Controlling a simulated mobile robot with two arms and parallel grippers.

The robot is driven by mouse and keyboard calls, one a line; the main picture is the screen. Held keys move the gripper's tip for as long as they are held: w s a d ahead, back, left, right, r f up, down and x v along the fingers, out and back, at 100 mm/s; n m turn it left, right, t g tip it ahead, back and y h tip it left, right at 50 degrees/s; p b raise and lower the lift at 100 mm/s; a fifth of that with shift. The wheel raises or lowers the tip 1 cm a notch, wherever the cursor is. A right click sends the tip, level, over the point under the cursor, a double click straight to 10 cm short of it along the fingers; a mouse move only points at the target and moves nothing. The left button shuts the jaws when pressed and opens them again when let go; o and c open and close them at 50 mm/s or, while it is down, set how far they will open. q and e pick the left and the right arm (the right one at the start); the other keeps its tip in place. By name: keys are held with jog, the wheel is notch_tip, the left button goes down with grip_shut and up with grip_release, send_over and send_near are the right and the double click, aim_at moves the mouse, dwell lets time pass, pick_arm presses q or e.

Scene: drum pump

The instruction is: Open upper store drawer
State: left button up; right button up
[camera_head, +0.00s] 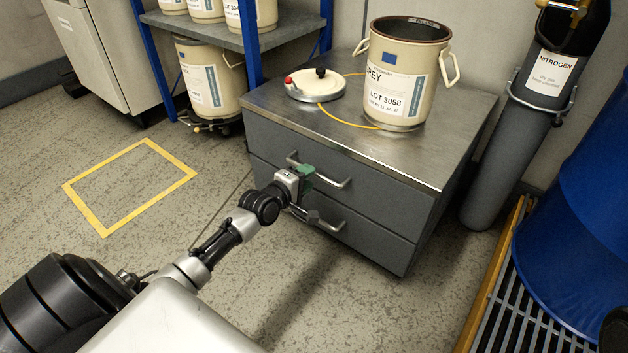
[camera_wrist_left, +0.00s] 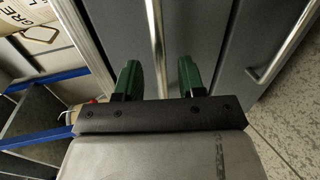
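The grey cabinet has an upper drawer (camera_head: 375,185) and a lower drawer (camera_head: 365,232). The upper drawer's front looks flush with the cabinet. Its metal bar handle (camera_head: 335,182) is partly hidden behind my left gripper (camera_head: 304,180). In the left wrist view, the upper handle (camera_wrist_left: 156,45) runs between the two green fingers of my left gripper (camera_wrist_left: 159,78). Gaps show on both sides of the bar, so the gripper is open around it. The lower drawer's handle (camera_wrist_left: 285,45) shows at the right there. My right gripper is not in view.
On the cabinet top (camera_head: 270,105) stand an open cream drum (camera_head: 405,70) and a white lid (camera_head: 315,88). A blue-framed shelf (camera_head: 250,40) is at the left, a nitrogen cylinder (camera_head: 505,150) and blue drum (camera_head: 585,220) at the right. The floor left of the cabinet is clear.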

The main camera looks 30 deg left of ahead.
pick_arm(q)
jog(key=shift+b+x, duration=0.8)
jog(key=shift+x, duration=1.1)
jog(key=shift+c, duration=0.2)
grip_shut()
